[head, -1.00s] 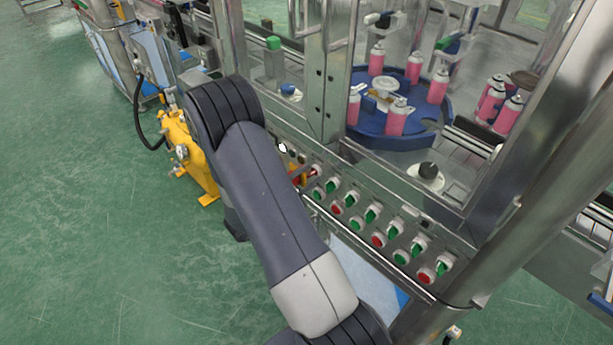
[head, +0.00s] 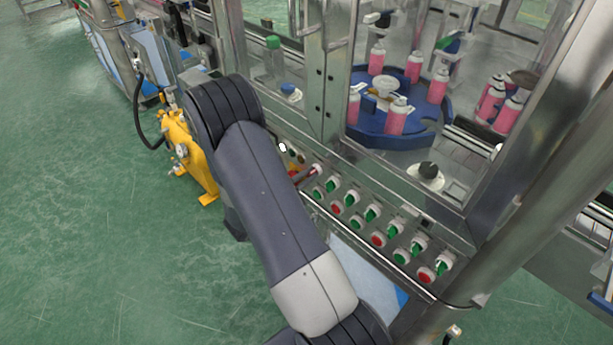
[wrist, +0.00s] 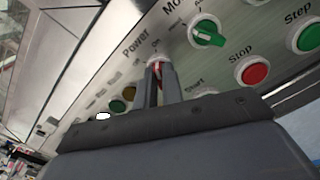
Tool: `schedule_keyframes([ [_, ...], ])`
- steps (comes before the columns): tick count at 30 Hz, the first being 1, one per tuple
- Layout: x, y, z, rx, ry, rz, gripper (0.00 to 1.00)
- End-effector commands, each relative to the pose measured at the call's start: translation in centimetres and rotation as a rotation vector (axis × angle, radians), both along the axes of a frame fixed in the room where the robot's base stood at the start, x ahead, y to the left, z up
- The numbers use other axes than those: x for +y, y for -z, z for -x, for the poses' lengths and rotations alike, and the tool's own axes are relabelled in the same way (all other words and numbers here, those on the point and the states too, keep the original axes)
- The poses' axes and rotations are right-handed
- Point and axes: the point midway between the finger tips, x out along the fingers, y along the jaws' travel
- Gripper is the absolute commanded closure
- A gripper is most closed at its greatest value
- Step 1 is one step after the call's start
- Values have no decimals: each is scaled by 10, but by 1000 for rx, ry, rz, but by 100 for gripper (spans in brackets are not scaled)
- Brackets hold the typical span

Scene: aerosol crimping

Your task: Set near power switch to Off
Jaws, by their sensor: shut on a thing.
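The power switch (wrist: 157,67) is a red knob on a pale round base, under the "Power" lettering on the panel in the wrist view. My gripper (wrist: 161,80) is shut on this knob, one dark finger on each side. The fingers hide most of the knob, so its exact setting cannot be read. In the head view my arm covers most of the switch, and only a bit of red (head: 294,171) shows beside the arm.
The panel (head: 352,238) carries green selector knobs (wrist: 208,32) and red (wrist: 255,73) and green push buttons right of the switch. A metal rail (head: 345,243) runs along its lower edge. Glass and a steel frame rise behind, around pink cans (head: 396,118) on a blue turntable.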

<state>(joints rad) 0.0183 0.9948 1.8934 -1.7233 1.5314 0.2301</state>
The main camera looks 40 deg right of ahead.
Motion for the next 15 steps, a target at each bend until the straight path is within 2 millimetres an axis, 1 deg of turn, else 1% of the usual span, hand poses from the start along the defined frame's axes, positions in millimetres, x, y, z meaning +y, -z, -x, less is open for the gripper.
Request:
schedule_keyframes([
  [8,0,-1,0,172,0,24,100],
  [15,0,-1,-1,394,0,55,100],
])
